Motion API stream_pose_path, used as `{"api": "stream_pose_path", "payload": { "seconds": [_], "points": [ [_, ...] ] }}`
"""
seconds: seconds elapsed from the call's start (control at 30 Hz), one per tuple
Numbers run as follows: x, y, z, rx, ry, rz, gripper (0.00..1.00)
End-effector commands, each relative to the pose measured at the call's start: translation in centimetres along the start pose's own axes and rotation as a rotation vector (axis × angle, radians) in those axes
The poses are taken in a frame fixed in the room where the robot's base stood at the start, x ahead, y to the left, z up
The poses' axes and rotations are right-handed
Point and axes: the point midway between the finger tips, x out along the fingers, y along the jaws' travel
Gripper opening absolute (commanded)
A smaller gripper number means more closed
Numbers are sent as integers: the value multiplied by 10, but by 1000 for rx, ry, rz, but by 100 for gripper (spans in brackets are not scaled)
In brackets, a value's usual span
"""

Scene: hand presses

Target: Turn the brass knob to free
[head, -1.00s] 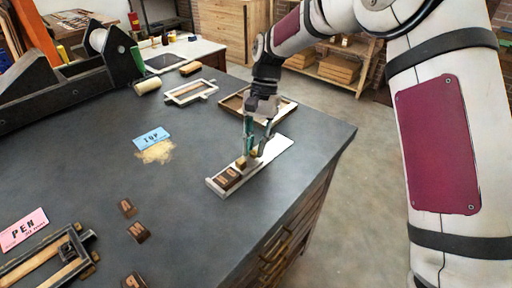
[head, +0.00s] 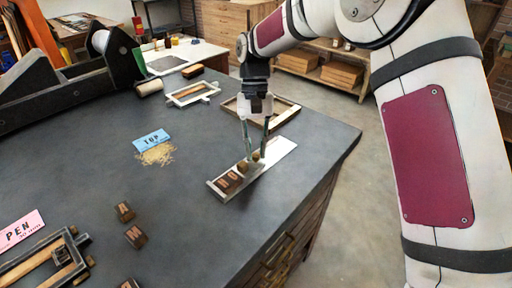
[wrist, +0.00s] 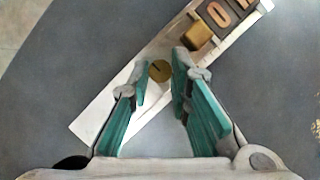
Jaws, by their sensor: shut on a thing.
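The small round brass knob (wrist: 160,70) has a dark slot line on its top and sits on a pale metal composing stick (wrist: 97,112). In the wrist view my gripper (wrist: 161,72) has its green-padded fingers on either side of the knob, shut on it. In the head view my gripper (head: 257,155) points down over the stick (head: 281,150), and the fingers partly hide the knob. A brass block (wrist: 197,36) sits farther along the stick, next to dark wooden letter blocks (wrist: 221,13). These letter blocks also show in the head view (head: 228,182).
A wooden tray (head: 287,112) lies just behind the stick. A blue card (head: 152,138) and pale shavings lie to the left. Loose letter blocks (head: 124,211), a pink card (head: 20,230) and a frame are at front left. The table's right edge is near the stick.

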Motion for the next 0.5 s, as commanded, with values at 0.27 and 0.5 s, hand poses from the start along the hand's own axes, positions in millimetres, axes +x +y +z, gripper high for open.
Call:
{"api": "stream_pose_path", "payload": {
  "seconds": [0.27, 0.5],
  "points": [
    [0, -1, 0, -2, 1, -1, 20],
    [0, -1, 0, -1, 0, -1, 39]
  ]
}}
